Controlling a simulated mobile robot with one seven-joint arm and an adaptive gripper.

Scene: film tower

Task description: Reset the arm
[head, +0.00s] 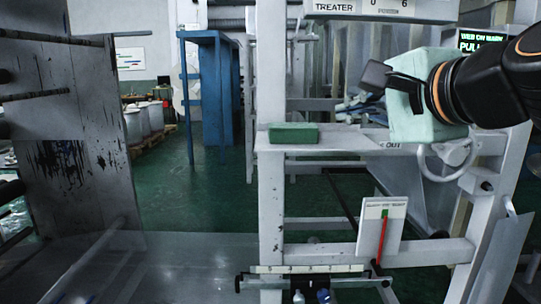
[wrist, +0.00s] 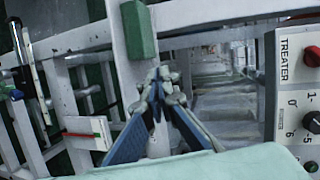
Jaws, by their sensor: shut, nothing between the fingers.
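My arm comes in from the right in the head view, with a pale green cover (head: 425,97) around its wrist. In the wrist view my gripper (wrist: 157,80) is shut and empty, its blue-sided fingers meeting at the tips. A green block (head: 293,133) lies on the pale ledge (head: 345,140) of the machine frame, left of and below my wrist in the head view. The block also shows in the wrist view (wrist: 138,30), beyond the fingertips and apart from them in the picture.
A treater panel (wrist: 300,85) with a red knob and a dial stands at the right of the wrist view. A white plate with a red pointer (head: 384,230) and a handwheel (head: 447,160) are on the frame. A blue cabinet (head: 212,90) stands behind. Green floor (head: 215,190) lies open between.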

